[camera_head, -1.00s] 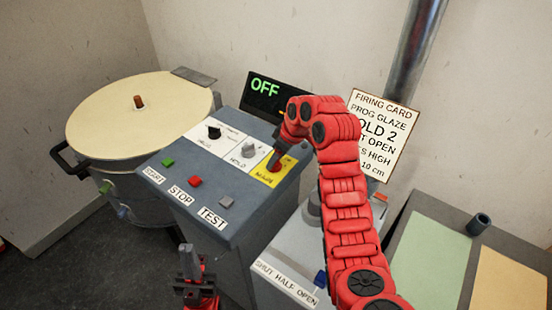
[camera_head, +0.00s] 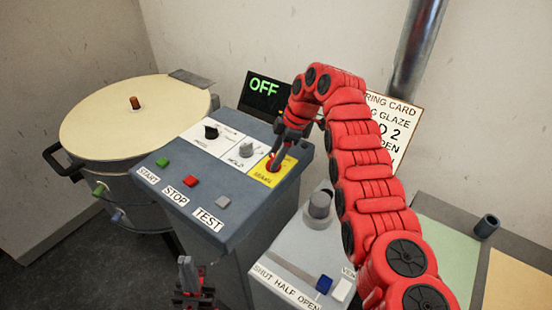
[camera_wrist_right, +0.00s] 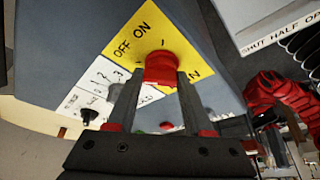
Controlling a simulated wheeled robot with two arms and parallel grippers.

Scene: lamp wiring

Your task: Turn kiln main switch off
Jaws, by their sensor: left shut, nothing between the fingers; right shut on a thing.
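The kiln main switch is a red knob (camera_wrist_right: 163,68) on a yellow plate (camera_wrist_right: 125,45) marked OFF and ON. In the head view, the yellow plate (camera_head: 263,181) is at the right end of the sloped control panel (camera_head: 240,210). My right gripper (camera_head: 277,157) reaches down to it. In the right wrist view, the gripper's two fingers (camera_wrist_right: 161,78) are closed on either side of the knob. I cannot tell clearly which mark the knob points to. The display (camera_head: 264,92) reads OFF in green. My left gripper (camera_head: 187,268) is shut and empty, low in front of the panel.
The PROG and HOLD knobs (camera_head: 246,149) sit left of the switch. START, STOP (camera_head: 190,180) and TEST buttons line the panel's front. The round kiln (camera_head: 120,120) stands left. A grey box with a knob (camera_head: 319,204) is right, below my right arm.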

